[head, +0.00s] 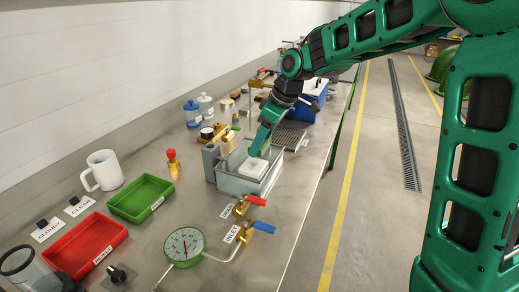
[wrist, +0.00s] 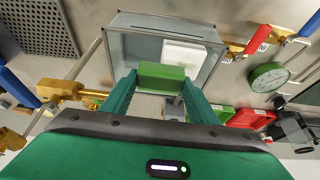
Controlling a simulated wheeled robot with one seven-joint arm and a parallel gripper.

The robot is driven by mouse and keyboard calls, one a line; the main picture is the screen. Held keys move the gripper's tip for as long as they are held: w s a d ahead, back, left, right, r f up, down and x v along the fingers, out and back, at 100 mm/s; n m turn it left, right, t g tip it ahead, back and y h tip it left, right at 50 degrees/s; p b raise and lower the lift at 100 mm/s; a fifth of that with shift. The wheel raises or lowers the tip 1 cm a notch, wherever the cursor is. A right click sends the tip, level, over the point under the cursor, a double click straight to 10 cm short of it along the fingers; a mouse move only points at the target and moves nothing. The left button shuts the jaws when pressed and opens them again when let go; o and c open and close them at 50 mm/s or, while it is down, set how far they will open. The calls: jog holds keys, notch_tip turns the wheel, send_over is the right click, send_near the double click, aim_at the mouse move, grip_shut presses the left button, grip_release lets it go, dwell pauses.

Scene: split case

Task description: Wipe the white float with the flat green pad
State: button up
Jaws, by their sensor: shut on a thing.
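The white float (head: 256,167) is a pale square block inside a grey, open-topped tank (head: 230,185) at the middle of the bench. It also shows in the wrist view (wrist: 196,55), toward the right side of the tank. My gripper (head: 256,150) reaches down at the tank in the head view. In the wrist view my gripper (wrist: 160,82) is shut on the flat green pad (wrist: 168,73), which lies between the fingertips. The pad appears just beside the float's lower left edge there. I cannot tell whether they touch. In the head view the pad is hidden.
Brass valves with a red handle (head: 256,200) and a blue handle (head: 263,227) stand in front of the tank, near a round gauge (head: 184,246). A green tray (head: 140,198), a red tray (head: 86,245) and a white mug (head: 103,171) stand left. Bottles (head: 193,113) stand behind.

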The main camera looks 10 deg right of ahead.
jog(key=shift+r, duration=2.6)
jog(key=shift+s+a, duration=0.1)
jog(key=shift+a, duration=0.15)
